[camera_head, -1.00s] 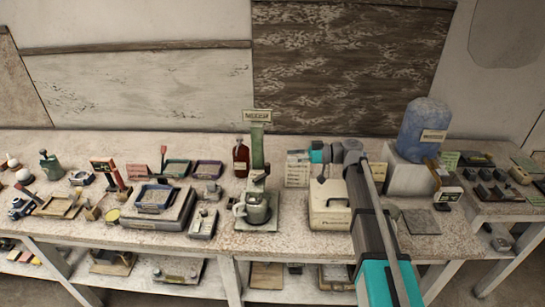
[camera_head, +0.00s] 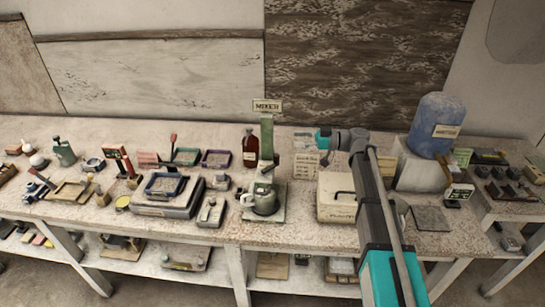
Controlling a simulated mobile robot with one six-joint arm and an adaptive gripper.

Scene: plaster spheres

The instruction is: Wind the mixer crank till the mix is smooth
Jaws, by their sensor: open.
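The mixer (camera_head: 267,138) is a green upright column under a sign reading MIXER. A grey-green jug (camera_head: 264,202) stands at its foot on a pale green base plate (camera_head: 276,214). A dark part sits above the jug; I cannot tell the crank handle apart clearly at this size. My arm reaches in from the lower right, and its wrist bends left above the bench. My gripper (camera_head: 325,158) is small and dark below the wrist, open, to the right of the mixer and apart from it. Its fingers are hard to make out. The mix inside the jug cannot be seen.
A cream box (camera_head: 335,206) with a dark handle stands below my wrist. A dark red bottle (camera_head: 250,146) stands close left of the mixer column. A blue container (camera_head: 437,122) sits on a pale block at right. Trays and tools crowd the bench's left side.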

